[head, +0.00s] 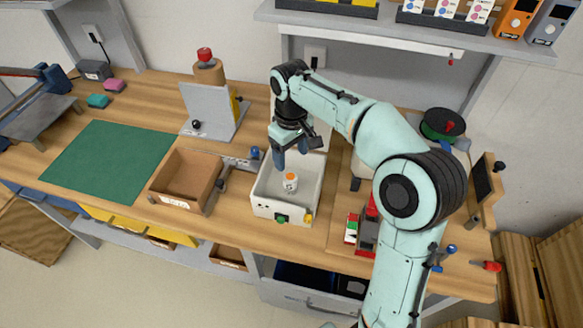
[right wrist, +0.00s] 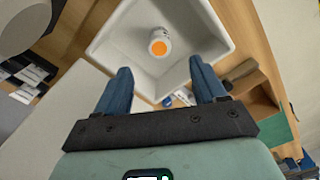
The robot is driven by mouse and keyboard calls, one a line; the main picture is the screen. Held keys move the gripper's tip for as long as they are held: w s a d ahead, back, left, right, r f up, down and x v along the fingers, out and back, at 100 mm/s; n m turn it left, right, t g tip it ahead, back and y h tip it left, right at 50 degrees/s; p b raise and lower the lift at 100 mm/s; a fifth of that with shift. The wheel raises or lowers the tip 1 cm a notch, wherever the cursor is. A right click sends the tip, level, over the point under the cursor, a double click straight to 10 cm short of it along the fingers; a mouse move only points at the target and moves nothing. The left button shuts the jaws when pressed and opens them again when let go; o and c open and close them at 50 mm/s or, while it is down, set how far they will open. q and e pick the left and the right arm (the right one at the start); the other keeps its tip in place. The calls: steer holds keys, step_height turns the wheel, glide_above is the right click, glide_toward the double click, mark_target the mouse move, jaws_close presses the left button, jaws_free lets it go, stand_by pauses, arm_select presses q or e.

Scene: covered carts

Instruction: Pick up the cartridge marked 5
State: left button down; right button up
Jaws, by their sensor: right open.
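A small white cylinder with an orange top (head: 290,182) stands in a white open bin (head: 272,210) on the bench. It also shows in the right wrist view (right wrist: 159,42). It may be the cartridge, but I cannot read a 5 on it. My right gripper (head: 291,150) points down over the back part of the bin, above the cylinder and apart from it. Its blue fingers are spread with nothing between them in the right wrist view (right wrist: 160,68). My left gripper is not in view.
An open brown box (head: 187,178) stands left of the white bin, with a green mat (head: 105,160) farther left. A grey angled stand (head: 212,108) is behind the box. A red holder (head: 368,230) stands right of the bin. A shelf (head: 380,35) overhangs the back.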

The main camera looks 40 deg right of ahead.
mark_target(292, 179)
steer(key=shift+w+f, duration=0.1)
steer(key=shift+f, duration=0.15)
steer(key=f, duration=0.3)
steer(key=f+b, duration=0.1)
steer(key=f, duration=0.3)
steer(key=shift+s, duration=0.2)
steer(key=shift+w+d+f, duration=0.1)
steer(key=shift+w+f, duration=0.05)
steer(key=shift+f, duration=1.3)
steer(key=shift+w+f, duration=0.1)
steer(key=shift+f, duration=1.35)
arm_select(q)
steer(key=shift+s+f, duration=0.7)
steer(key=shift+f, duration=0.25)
arm_select(e)
steer(key=c, duration=1.2)
